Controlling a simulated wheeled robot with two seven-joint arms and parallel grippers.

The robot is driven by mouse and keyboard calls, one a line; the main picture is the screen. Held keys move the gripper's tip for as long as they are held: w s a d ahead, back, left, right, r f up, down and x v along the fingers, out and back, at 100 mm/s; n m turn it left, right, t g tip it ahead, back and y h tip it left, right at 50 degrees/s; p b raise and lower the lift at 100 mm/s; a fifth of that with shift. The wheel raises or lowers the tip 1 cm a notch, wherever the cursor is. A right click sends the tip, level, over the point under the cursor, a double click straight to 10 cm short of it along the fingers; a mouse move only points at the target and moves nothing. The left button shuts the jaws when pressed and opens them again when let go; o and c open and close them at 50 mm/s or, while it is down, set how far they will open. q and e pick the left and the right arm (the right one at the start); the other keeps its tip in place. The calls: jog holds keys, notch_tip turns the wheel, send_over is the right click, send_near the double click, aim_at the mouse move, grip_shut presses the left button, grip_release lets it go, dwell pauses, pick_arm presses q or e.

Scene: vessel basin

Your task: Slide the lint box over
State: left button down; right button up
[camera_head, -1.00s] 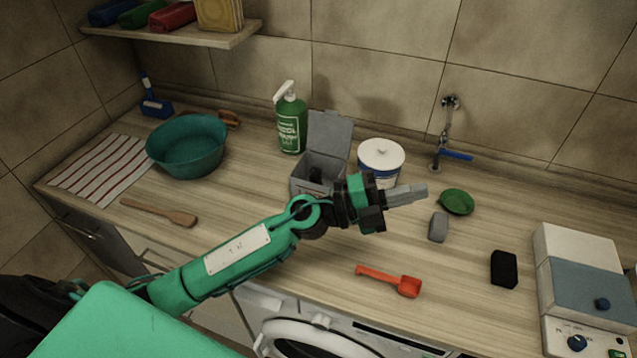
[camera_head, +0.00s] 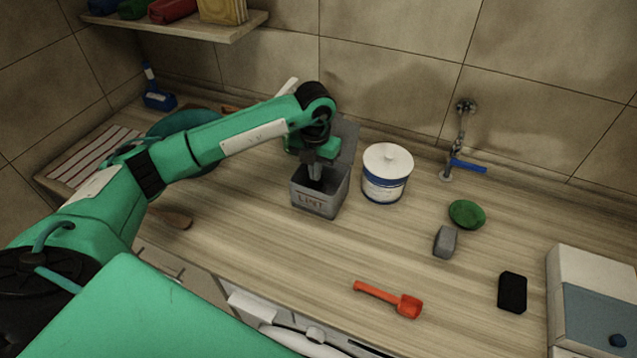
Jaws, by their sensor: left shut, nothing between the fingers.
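The lint box (camera_head: 318,202) is a grey open box with lettering on its front, standing on the wooden counter. Its raised lid (camera_head: 347,140) stands at the back, partly behind my arm. My left gripper (camera_head: 315,182) points down over the box's opening, its shut fingertips at or just inside the opening. I cannot tell whether they touch a wall of the box. The inside of the box is mostly hidden by the gripper. My right gripper is not in view.
A white lidded tub (camera_head: 387,175) stands close to the right of the box. A teal basin (camera_head: 180,124) is behind my arm. Counter in front of the box is clear.

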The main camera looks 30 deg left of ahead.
aim_at(315, 197)
pick_arm(q)
notch_tip(315, 197, down, 9)
jog(key=p, duration=0.3)
jog(key=shift+s+r+p, duration=0.1)
jog(key=shift+p, duration=0.25)
jog(key=shift+f, duration=0.3)
jog(key=shift+f, duration=0.1)
